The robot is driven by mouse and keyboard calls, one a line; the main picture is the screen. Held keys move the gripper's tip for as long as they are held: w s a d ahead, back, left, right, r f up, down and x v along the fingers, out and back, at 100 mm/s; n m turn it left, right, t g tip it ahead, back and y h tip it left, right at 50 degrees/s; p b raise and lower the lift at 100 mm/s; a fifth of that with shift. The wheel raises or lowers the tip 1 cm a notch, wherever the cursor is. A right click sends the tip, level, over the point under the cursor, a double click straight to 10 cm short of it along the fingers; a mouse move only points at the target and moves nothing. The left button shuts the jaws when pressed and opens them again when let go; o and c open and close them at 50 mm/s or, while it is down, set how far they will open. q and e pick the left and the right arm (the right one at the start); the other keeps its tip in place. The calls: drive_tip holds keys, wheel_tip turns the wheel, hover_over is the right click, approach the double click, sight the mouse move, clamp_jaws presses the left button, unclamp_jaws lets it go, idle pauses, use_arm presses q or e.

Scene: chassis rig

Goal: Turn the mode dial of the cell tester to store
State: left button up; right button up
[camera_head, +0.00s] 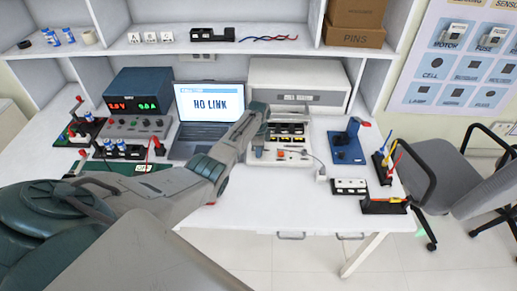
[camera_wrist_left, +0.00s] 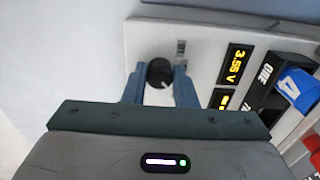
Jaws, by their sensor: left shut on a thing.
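The cell tester (camera_head: 282,158) is a white unit at the middle of the bench, in front of a beige box. In the left wrist view its white panel (camera_wrist_left: 205,45) carries a round black mode dial (camera_wrist_left: 159,72) and a yellow readout (camera_wrist_left: 236,66) showing 3.55 V. My left gripper (camera_head: 257,153) reaches the tester's left side. In the left wrist view, the left gripper (camera_wrist_left: 158,90) has its blue-grey fingers on either side of the dial, shut on it. The dial's setting and the small mark beside it are too small to read. My right gripper is not in view.
A laptop (camera_head: 206,106) reading "HO LINK" and a power supply (camera_head: 140,88) stand left of the tester. A blue fixture (camera_head: 346,144) and a white-topped block (camera_head: 350,187) stand to the right. The bench front (camera_head: 270,215) is clear.

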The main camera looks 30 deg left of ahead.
use_arm(q)
drive_tip(key=shift+r+m, duration=0.1)
drive_tip(key=shift+m, duration=0.4)
drive_tip(key=o, duration=1)
wheel_tip(320, 180, up, 11)
drive_tip(key=b, duration=0.1)
drive_tip(key=shift+b, duration=0.35)
